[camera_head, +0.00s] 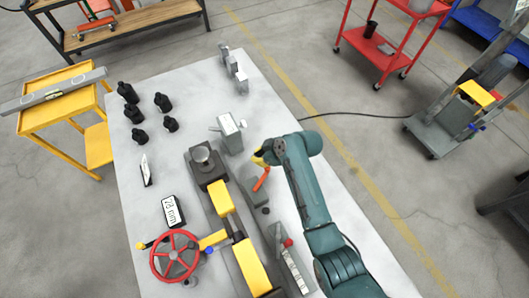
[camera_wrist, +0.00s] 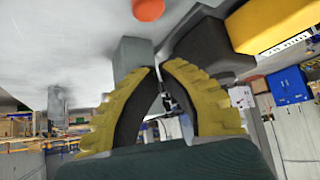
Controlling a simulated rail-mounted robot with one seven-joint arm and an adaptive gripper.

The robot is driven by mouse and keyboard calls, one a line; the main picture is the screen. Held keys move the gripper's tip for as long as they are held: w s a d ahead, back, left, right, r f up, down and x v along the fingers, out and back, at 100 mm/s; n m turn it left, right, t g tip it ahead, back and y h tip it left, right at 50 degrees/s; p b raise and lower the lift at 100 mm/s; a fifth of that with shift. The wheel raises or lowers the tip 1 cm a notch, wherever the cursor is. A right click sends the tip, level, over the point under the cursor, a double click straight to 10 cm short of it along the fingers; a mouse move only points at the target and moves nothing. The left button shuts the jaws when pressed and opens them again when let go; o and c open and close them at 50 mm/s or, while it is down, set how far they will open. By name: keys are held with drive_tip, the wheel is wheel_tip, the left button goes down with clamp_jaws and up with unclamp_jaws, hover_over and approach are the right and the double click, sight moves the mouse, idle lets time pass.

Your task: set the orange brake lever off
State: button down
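The orange brake lever (camera_head: 261,179) stands tilted on a small grey block (camera_head: 254,191) beside the screw jack's rail in the head view. My gripper (camera_head: 260,157) is just above and behind the lever's upper end in that view, apart from it as far as I can tell. In the wrist view a round orange end, likely the lever's (camera_wrist: 149,9), shows at the top edge, beyond the fingertips. My yellow fingers (camera_wrist: 160,70) come together at their tips with nothing visible held between them. A grey post (camera_wrist: 132,55) shows behind the fingertips.
The screw jack has yellow parts (camera_head: 250,265) and a red handwheel (camera_head: 174,256). A grey block (camera_head: 230,135) stands behind. A red-tipped lever (camera_head: 288,243) is close to my arm. A sign reading 28 mm (camera_head: 173,211) and several black pieces (camera_head: 127,92) occupy the table's left.

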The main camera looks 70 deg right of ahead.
sight(261, 178)
drive_tip(key=f, duration=0.1)
drive_tip(key=s+f, duration=0.1)
drive_tip(key=f, duration=0.1)
drive_tip(key=shift+s+f+p, duration=0.1)
drive_tip(key=shift+s+p, duration=0.15)
drive_tip(key=shift+p, duration=0.05)
drive_tip(key=shift+a, duration=0.15)
